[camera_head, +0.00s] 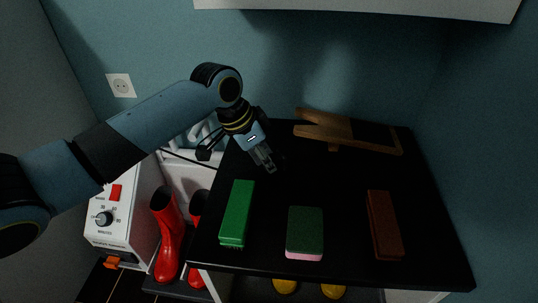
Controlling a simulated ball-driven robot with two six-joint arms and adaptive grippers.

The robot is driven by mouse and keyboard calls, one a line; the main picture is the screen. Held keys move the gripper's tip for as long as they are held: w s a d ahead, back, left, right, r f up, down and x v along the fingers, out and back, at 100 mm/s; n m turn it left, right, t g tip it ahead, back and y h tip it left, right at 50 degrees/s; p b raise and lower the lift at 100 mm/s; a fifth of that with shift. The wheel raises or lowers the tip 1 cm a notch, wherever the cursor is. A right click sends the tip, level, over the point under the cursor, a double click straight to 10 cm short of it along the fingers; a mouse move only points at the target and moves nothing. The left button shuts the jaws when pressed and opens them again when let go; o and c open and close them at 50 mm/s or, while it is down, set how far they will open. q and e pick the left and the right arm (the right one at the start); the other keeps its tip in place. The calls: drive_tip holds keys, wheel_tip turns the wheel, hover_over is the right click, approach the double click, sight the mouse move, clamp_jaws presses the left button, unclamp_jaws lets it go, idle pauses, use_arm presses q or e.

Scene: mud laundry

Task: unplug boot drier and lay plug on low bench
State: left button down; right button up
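The boot drier appears to be the white box (118,232) with a red switch and a minutes dial at lower left. The wall socket (121,86) on the back wall has no plug in it. The low bench (330,180) has a black top. My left gripper (266,160) points down over the bench's back left corner. Its fingertips look close together, but dark against the black top. I cannot make out a plug there or elsewhere. A thin dark cable (180,155) shows under my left arm. My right gripper is not in view.
The bench's middle is clear.

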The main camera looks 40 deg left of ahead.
use_arm(q)
drive_tip(key=shift+f, duration=0.15)
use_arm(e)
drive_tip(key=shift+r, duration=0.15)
use_arm(q)
drive_tip(key=c, duration=1.4)
unclamp_jaws()
drive_tip(key=o, duration=0.4)
drive_tip(key=shift+o, duration=0.2)
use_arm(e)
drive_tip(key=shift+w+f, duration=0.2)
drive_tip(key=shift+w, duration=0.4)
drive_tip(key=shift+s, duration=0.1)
use_arm(q)
drive_tip(key=shift+r, duration=0.2)
drive_tip(key=v, duration=1.1)
drive_tip(key=shift+r, duration=0.25)
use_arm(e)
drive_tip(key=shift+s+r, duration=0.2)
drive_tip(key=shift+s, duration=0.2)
use_arm(q)
drive_tip(key=shift+s+d, duration=0.1)
drive_tip(key=shift+d, duration=0.05)
